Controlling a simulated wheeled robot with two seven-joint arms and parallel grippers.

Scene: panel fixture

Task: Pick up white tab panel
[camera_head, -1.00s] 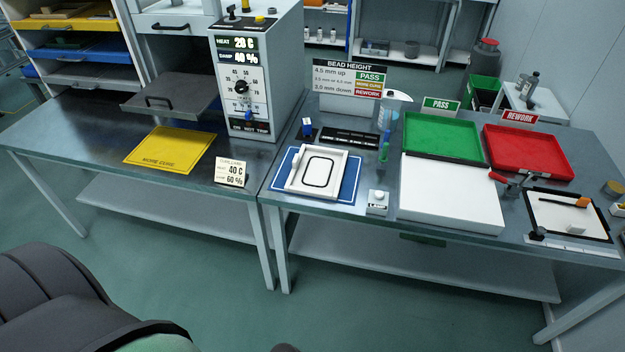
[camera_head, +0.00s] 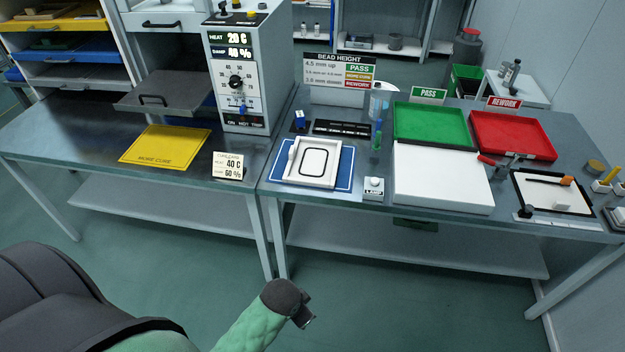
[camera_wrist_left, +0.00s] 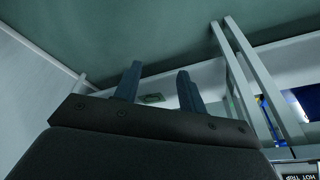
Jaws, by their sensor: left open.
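The white tab panel (camera_head: 333,154) lies flat on a blue mat (camera_head: 347,176) on the right-hand bench; a black rounded outline marks its middle and a small raised tab shows at its left edge. My left gripper (camera_head: 302,314) is low in front of the bench, well below and apart from the panel. Its fingers show spread and empty in the left wrist view (camera_wrist_left: 158,72). The panel is not clearly visible in that wrist view. My right gripper is not in view.
Green (camera_head: 432,124) and red (camera_head: 510,134) trays lie behind. A yellow mat (camera_head: 166,147) and a sign card (camera_head: 228,166) are on the left. The bench's front edge lies between gripper and panel.

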